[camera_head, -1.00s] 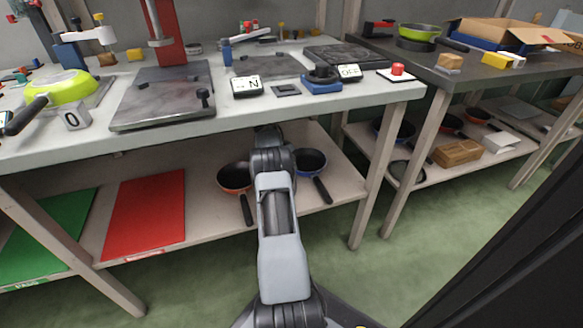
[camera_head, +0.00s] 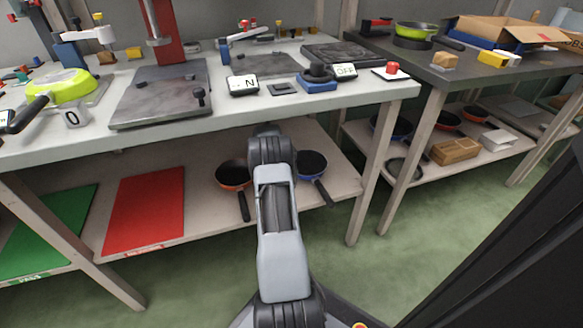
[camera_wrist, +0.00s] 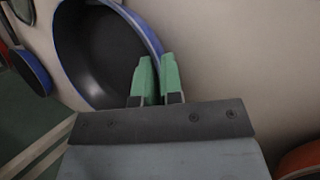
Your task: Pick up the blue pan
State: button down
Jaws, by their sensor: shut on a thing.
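The blue pan (camera_head: 312,163), dark inside with a black handle, shows on the lower shelf under the near workbench in the head view, partly hidden by my arm. In the wrist view the blue pan (camera_wrist: 95,50) fills the upper left, tilted in the picture. My gripper (camera_wrist: 159,75) has two green fingertips close together at the pan's blue rim, shut on it. My gripper itself is hidden behind my arm in the head view. Whether the pan is clear of the shelf cannot be told.
An orange-red pan (camera_head: 233,174) sits just left of the blue pan on the shelf (camera_head: 210,225). Red (camera_head: 145,210) and green (camera_head: 48,232) mats lie further left. The bench top (camera_head: 300,104) overhangs the shelf. Another blue pan (camera_wrist: 34,72) shows at the wrist view's left.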

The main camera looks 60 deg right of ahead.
jog(key=shift+s+a, duration=0.2)
jog(key=shift+s, duration=0.05)
jog(key=c, duration=1.2)
grip_release()
